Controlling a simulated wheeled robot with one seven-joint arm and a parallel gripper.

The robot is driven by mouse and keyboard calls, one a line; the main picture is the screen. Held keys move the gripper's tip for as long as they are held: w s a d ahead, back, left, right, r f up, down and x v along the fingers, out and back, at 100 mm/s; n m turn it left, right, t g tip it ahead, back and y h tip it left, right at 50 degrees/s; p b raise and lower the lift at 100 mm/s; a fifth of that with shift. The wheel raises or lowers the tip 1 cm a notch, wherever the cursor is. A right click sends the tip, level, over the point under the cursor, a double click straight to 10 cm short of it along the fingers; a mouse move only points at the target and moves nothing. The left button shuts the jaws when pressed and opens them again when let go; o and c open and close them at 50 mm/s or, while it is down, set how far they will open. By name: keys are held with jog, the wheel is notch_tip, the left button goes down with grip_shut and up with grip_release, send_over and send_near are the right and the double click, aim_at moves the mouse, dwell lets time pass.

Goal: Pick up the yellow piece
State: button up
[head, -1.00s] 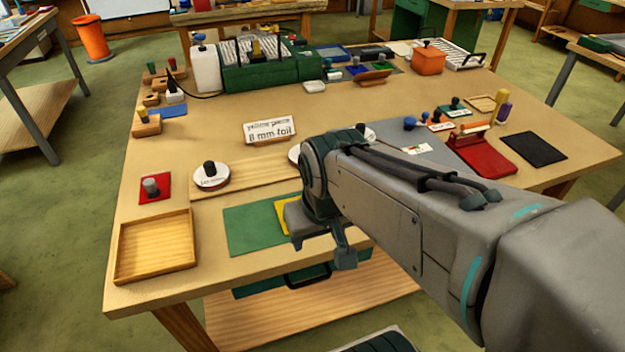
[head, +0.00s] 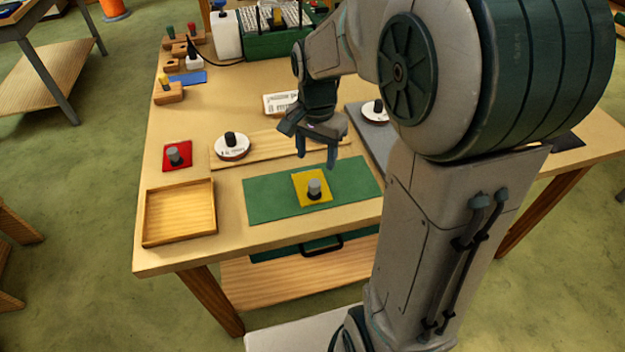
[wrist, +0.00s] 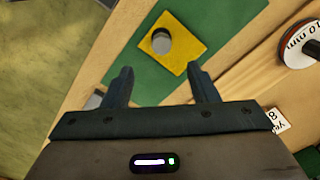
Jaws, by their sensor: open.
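The yellow piece (head: 303,193) is a flat square lying on a green mat (head: 262,197). A grey knob (head: 315,188) stands up from its middle. My gripper (head: 317,165) is open and empty, above the table behind the yellow piece in the head view, apart from it. In the wrist view the yellow piece (wrist: 186,56) with its grey knob lies beyond my open gripper (wrist: 162,88), a little right of the middle between the fingers. Nothing covers the yellow piece in either view.
A wooden tray (head: 150,238) and a red piece with a knob (head: 168,164) lie left of the mat. A white disc (head: 232,152) sits on a wooden board behind it. A small sign (head: 278,103) stands further back. The mat around the piece is clear.

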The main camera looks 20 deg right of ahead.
aim_at(314, 183)
jog(key=f, duration=0.5)
jog(key=f+p, duration=0.1)
jog(key=f, duration=0.4)
jog(key=shift+a+f, duration=0.2)
jog(key=shift+f, duration=0.05)
jog(key=c, duration=1)
